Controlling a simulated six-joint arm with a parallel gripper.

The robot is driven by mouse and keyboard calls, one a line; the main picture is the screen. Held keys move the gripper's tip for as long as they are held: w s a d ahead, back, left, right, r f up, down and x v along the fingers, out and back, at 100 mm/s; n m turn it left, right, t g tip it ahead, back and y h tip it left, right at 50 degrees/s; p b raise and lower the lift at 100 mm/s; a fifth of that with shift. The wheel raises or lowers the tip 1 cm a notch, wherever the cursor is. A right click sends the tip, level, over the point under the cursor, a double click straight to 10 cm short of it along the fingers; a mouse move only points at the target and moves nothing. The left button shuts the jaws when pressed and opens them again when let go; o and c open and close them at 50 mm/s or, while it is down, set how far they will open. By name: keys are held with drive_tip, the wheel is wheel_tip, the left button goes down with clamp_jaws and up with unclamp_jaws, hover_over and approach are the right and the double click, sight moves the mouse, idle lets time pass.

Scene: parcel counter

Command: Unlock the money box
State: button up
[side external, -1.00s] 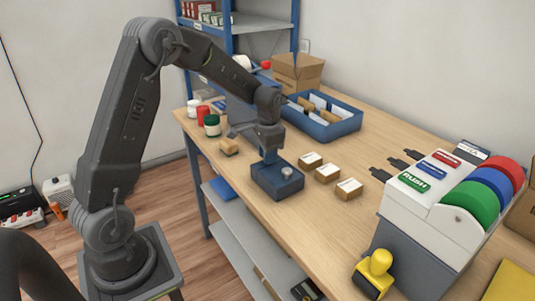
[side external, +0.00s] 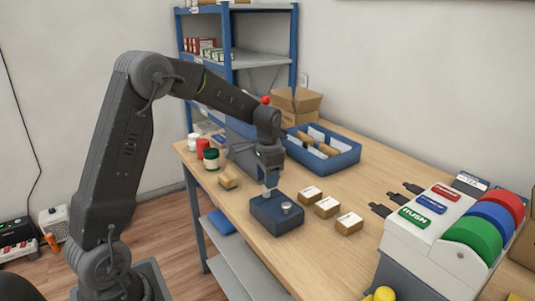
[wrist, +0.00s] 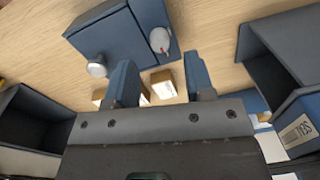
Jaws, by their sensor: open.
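The blue money box (side external: 275,214) stands on the counter, with a silver round knob (side external: 287,208) on it. In the wrist view the box (wrist: 115,38) is at the top, with the knob (wrist: 97,67) at its lower left. A pale grey rounded piece with a red mark (wrist: 160,40) is on the box's right part, just beyond the fingertips. My gripper (side external: 269,190) is over the box's back part in the side view. In the wrist view my gripper (wrist: 162,78) is open, its two blue fingers apart and nothing held between them. Contact with the box cannot be told.
Jars (side external: 211,160) and a blue tray (side external: 348,160) stand behind. A label dispenser (side external: 430,236) is at the right.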

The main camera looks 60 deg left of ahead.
sight(267, 191)
wheel_tip(267, 191, up, 10)
drive_tip(key=shift+d+f, duration=0.2)
drive_tip(key=s+d+r+t, duration=0.3)
drive_tip(key=s+d+r, duration=0.2)
drive_tip(key=s+d, duration=0.55)
drive_tip(key=s+d+f+n+t, duration=0.1)
drive_tip(key=s+d, duration=0.1)
drive_tip(key=s, duration=0.4)
drive_tip(key=s+d+f+t, duration=0.1)
drive_tip(key=s+d+f, duration=0.1)
drive_tip(key=s, duration=0.4)
drive_tip(key=shift+s+d+n+h, duration=0.2)
drive_tip(key=shift+d+n+h, duration=0.15)
drive_tip(key=shift+d, duration=0.4)
